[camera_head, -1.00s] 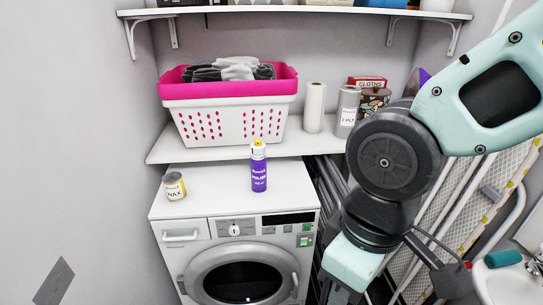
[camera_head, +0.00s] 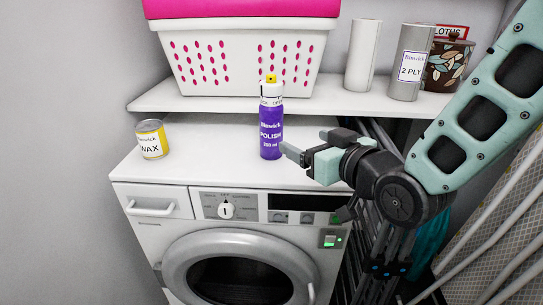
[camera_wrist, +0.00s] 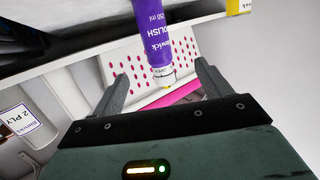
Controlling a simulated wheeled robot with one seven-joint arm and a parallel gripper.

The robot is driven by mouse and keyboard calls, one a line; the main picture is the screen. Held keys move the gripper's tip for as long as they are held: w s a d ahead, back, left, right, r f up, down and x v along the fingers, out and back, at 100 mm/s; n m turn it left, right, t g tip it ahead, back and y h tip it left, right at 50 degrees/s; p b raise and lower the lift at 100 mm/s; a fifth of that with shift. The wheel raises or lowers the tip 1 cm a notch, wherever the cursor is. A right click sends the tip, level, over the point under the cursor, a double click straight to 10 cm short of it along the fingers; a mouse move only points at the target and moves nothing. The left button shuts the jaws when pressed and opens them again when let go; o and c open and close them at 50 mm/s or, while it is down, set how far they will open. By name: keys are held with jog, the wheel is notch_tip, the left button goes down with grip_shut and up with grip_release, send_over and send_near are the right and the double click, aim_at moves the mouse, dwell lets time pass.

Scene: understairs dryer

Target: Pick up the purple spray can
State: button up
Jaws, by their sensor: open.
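The purple spray can (camera_head: 270,130), with a white collar and yellow nozzle, stands upright on top of the white dryer (camera_head: 215,165). My gripper (camera_head: 303,150) is just to the right of the can in the head view, with its fingers pointing left towards it. In the wrist view the can (camera_wrist: 153,32) appears upside down, ahead of my gripper (camera_wrist: 160,80) and between the lines of its two spread fingers. The fingers are apart and nothing is held. I cannot tell exactly how far the fingertips are from the can.
A yellow wax tin (camera_head: 152,139) stands at the left of the dryer top. Behind, a shelf (camera_head: 200,98) holds a white and pink basket (camera_head: 240,60), a white roll (camera_head: 362,55), a grey 2 PLY canister (camera_head: 410,62) and a patterned tin (camera_head: 446,65).

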aim_at(267, 111)
jog(key=shift+t+y, duration=0.3)
jog(key=shift+t, duration=0.5)
jog(key=x, duration=1.8)
jog(key=shift+w+d+f+p, duration=0.1)
jog(key=shift+d+f+p, duration=0.05)
jog(key=shift+d+p, duration=0.15)
jog(key=c, duration=1.2)
